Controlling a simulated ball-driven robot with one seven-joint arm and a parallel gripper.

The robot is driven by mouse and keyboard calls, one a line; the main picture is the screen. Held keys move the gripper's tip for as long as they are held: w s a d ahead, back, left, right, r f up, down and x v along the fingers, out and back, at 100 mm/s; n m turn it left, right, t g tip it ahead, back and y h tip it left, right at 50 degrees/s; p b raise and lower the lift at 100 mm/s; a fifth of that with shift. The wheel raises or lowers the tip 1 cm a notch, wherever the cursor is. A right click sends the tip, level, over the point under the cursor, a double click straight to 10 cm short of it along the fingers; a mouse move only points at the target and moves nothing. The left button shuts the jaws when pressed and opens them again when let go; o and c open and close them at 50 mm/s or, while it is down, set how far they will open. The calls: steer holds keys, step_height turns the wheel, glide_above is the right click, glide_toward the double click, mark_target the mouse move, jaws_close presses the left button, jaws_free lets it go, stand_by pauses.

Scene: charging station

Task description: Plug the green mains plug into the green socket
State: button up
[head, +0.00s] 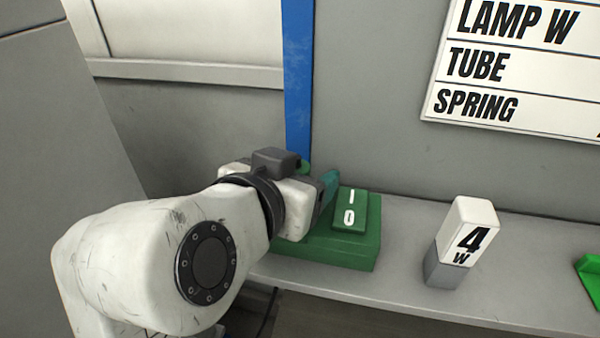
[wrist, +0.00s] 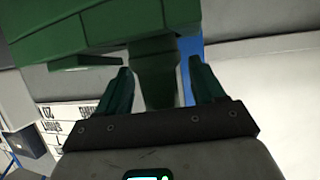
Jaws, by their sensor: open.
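A green box (head: 335,252) stands on the grey shelf in the head view, and I take it to be the green socket. It carries a tilted green plate (head: 350,210) marked 1 and 0. My gripper (wrist: 160,68) is open in the wrist view, its teal fingers on either side of a green piece (wrist: 157,85) that looks like the mains plug. Gaps show between the piece and both fingers. The piece meets the large green body (wrist: 90,30) above it; I cannot tell how deep it sits. In the head view my wrist hides the plug.
A white and grey block marked 4 W (head: 462,240) stands right of the green box. A bright green object (head: 589,270) is cut off at the right edge. A blue strip (head: 298,80) runs down the wall behind, and a lettered sign (head: 520,65) hangs at upper right.

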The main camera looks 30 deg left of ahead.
steer(key=shift+s, duration=0.15)
steer(key=b+v, duration=0.2)
steer(key=v, duration=0.8)
steer(key=shift+s+r, duration=0.15)
steer(key=shift+s, duration=0.1)
